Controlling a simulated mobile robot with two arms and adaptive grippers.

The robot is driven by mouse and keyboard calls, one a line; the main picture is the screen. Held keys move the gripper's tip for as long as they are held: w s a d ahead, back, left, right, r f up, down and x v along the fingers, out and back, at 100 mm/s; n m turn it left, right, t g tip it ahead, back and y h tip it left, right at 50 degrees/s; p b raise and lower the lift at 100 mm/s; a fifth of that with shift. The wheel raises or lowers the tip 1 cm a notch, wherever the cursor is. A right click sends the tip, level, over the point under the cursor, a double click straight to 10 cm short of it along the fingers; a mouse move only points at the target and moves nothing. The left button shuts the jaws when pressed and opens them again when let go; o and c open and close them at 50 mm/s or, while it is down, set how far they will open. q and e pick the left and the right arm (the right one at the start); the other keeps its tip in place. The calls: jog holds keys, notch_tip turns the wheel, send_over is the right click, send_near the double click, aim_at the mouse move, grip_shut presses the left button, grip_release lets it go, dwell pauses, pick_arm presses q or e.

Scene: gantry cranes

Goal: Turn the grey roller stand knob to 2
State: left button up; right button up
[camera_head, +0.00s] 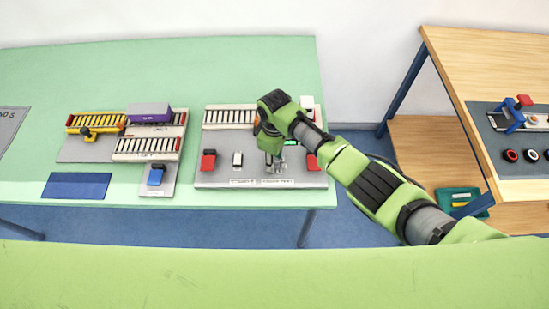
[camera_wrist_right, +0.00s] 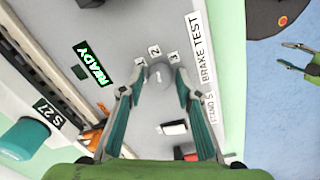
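The grey roller stand knob (camera_wrist_right: 160,75) shows in the right wrist view, with printed numbers 2 and 3 beside it on the panel. My right gripper (camera_wrist_right: 154,83) has its two fingers apart, one on each side of the knob. I cannot tell whether they touch it. In the head view my right gripper (camera_head: 272,163) points down at the front of the right-hand stand panel (camera_head: 225,178) and hides the knob. A second gripper, apparently my left (camera_wrist_right: 284,56), shows open and empty at the right edge of the wrist view; the head view does not show it.
A lit READY display (camera_wrist_right: 93,62) and a BRAKE TEST label (camera_wrist_right: 202,55) lie near the knob. Red (camera_head: 208,160) and white (camera_head: 237,159) rockers sit left of my gripper. Another roller unit with a purple box (camera_head: 150,113) stands further left.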

aim_at(275, 161)
jog(key=shift+r, duration=0.2)
notch_tip(275, 161, up, 12)
jog(key=shift+f, duration=0.15)
dwell(0.5)
jog(key=shift+f, duration=0.1)
